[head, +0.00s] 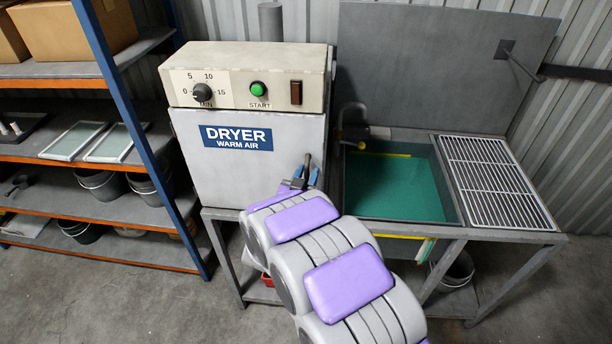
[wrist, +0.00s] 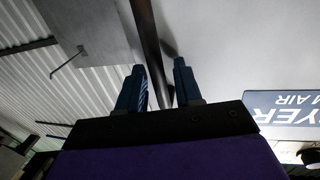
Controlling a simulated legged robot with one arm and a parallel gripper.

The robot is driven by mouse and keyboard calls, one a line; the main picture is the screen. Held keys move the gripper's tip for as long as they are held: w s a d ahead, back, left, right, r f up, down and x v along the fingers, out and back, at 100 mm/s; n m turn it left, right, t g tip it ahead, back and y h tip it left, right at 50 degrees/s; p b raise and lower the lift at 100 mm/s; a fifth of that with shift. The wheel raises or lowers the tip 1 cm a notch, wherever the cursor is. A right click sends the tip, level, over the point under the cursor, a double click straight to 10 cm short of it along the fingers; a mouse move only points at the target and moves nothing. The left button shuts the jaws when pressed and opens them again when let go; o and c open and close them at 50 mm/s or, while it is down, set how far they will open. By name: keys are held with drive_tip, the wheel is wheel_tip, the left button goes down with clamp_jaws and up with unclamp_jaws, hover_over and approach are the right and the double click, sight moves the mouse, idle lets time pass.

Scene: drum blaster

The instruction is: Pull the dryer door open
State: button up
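The dryer (head: 262,130) is a pale box with a blue "DRYER WARM AIR" label on its front door (head: 240,175). The door looks closed. My gripper (head: 306,172) is at the right side of the door front. In the wrist view my gripper (wrist: 160,85) has its two blue fingers apart, with a dark upright bar (wrist: 147,35) running between them. The bar looks like the door handle, and I see no clear contact with either finger. The door face (wrist: 235,50) shows pale on the right there, with the label upside down. The arm hides the lower right of the door.
A control panel (head: 245,92) with a knob, green button and dark switch tops the dryer. A sink (head: 455,190) with teal bottom and a wire rack (head: 495,180) stand at right. A blue-orange shelf (head: 50,155) is at left. Floor is bare in front.

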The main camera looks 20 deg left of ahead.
drive_tip(key=shift+c, duration=0.5)
clamp_jaws()
drive_tip(key=shift+a, duration=0.1)
